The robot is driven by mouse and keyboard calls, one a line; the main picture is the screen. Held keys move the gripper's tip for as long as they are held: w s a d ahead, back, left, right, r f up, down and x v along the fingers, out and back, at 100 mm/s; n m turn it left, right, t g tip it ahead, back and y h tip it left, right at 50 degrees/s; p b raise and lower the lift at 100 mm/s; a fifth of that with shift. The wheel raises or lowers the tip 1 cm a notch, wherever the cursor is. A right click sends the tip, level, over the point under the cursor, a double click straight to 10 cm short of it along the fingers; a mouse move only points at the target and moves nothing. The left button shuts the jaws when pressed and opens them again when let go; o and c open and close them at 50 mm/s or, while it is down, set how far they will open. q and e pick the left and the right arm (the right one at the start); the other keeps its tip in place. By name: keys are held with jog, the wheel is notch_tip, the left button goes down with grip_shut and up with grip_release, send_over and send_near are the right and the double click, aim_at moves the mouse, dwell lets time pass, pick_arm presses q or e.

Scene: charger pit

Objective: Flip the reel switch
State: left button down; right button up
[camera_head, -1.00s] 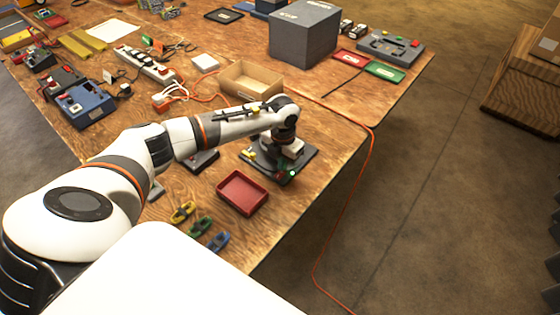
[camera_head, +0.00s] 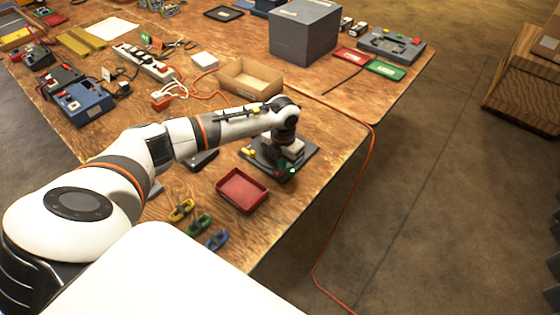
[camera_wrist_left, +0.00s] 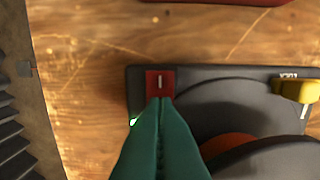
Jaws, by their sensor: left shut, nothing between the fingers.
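The reel unit (camera_head: 308,153) is a dark grey base on the table, partly hidden under my left gripper. In the left wrist view its dark plate (camera_wrist_left: 225,77) carries a red switch (camera_wrist_left: 160,82) with a white line mark at one corner, and a yellow lever (camera_wrist_left: 297,90) near the word LOCK. A small green light (camera_wrist_left: 134,121) glows by the plate's edge. My left gripper (camera_wrist_left: 160,103) is shut and empty, its green fingertips right at the red switch's edge; contact cannot be told. In the head view the left gripper (camera_head: 288,168) is over the unit's near right corner. My right gripper is not in view.
A red tray (camera_head: 242,190) lies in front of the unit, with several coloured clips (camera_head: 200,224) beside it. A cardboard box (camera_head: 250,79) stands behind. An orange cable (camera_head: 362,170) hangs over the table's right edge. Open floor lies to the right.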

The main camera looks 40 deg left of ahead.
pick_arm(q)
notch_tip(320, 180, up, 7)
jog(key=p, duration=0.5)
dwell(0.4)
jog(key=shift+f, duration=0.1)
dwell(0.3)
